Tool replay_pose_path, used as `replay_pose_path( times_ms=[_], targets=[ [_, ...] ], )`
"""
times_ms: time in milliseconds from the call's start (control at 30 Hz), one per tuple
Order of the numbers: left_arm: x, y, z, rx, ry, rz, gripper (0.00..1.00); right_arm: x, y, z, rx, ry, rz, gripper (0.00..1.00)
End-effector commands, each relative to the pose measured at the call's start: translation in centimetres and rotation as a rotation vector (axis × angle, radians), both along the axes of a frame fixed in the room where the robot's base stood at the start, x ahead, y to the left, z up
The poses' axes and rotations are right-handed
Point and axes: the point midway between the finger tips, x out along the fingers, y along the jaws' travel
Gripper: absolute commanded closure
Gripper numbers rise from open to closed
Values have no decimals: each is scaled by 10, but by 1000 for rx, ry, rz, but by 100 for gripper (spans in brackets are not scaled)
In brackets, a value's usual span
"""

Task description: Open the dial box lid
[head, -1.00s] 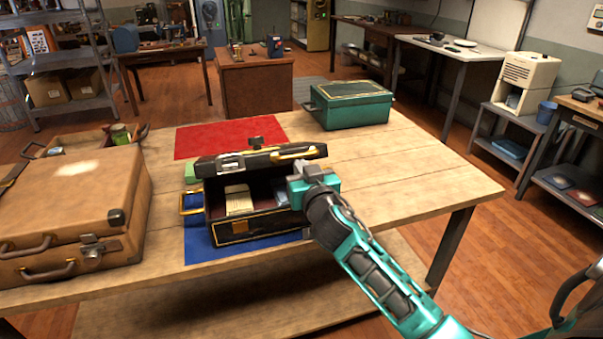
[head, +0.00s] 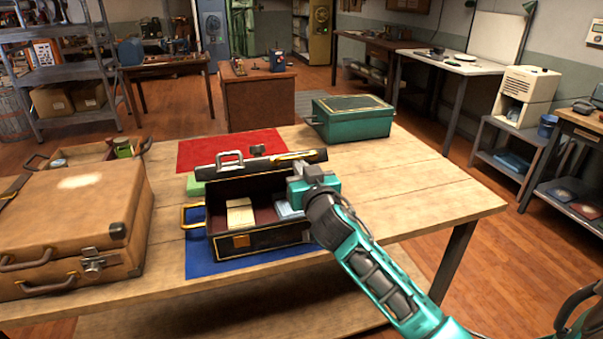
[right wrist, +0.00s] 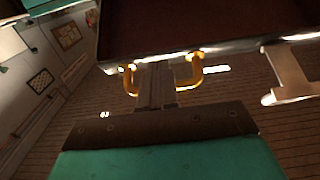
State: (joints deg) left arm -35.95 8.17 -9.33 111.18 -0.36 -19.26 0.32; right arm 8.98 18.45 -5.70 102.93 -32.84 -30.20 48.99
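The dial box (head: 262,238) is black with gold trim and stands at the table's front middle. Its lid (head: 215,172) is raised and seen nearly edge-on, with the dark red interior showing. A silver handle (head: 230,157) and a gold handle (head: 290,157) are on the lid. My right gripper (head: 303,177) is at the box's right end. In the right wrist view, its fingers (right wrist: 155,82) are close together across the gold handle (right wrist: 193,75), under the lid edge (right wrist: 225,50), and appear shut on it. The exact contact is hidden. My left gripper is out of view.
A pale block (head: 240,214) and a bluish item (head: 287,208) lie inside the box. The box stands on a blue mat (head: 200,262). A brown suitcase (head: 75,215) is at left, a green box (head: 352,118) behind right, and a red mat (head: 230,147) behind. The table's right side is clear.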

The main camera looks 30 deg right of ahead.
Motion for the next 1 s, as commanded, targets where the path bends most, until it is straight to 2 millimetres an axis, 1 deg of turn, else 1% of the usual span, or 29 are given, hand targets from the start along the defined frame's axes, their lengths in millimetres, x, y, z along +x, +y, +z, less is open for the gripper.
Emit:
replay_pose_path(
  times_ms=[267, 600, 1000],
  targets=[
    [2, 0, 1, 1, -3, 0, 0, 2, 0, 3, -1, -1, 0, 100],
    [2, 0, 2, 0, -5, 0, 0, 13, -3, 21, -2, 0, 0, 100],
    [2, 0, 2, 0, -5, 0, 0, 14, -3, 21, 0, 1, 0, 100]
  ],
)
